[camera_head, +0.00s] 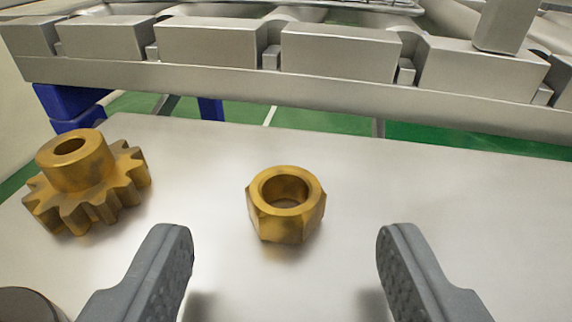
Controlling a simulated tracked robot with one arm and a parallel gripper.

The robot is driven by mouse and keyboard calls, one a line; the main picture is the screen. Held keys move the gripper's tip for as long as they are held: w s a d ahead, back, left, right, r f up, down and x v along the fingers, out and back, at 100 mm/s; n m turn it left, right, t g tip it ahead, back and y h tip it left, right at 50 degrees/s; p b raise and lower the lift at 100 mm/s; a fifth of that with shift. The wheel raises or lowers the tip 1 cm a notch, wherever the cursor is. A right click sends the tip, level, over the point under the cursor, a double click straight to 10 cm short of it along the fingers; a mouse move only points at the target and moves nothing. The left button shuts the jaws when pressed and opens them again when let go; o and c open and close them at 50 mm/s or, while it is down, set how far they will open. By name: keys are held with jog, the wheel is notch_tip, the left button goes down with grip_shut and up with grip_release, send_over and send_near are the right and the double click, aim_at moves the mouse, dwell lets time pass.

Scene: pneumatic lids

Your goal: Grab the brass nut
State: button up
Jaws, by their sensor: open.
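The brass nut (287,225) is a gold hexagonal piece with a round hole through its top. It lies flat on the metal table (335,165), near the middle of the view. My gripper (285,255) is open, with one grey finger at the lower left and one at the lower right. The nut is beyond the fingertips, between them sideways, and neither finger touches it. Nothing hides the nut.
A brass gear (75,185) with a raised hub sits on the table to the left. A dark round object (28,305) is cut off at the lower left corner. A metal conveyor-like frame (300,85) runs behind the table. The table right of the nut is clear.

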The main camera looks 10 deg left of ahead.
aim_at(284, 185)
jog(key=x, duration=0.3)
jog(key=shift+w, duration=0.15)
jog(key=c, duration=1.1)
jog(key=shift+r, duration=0.15)
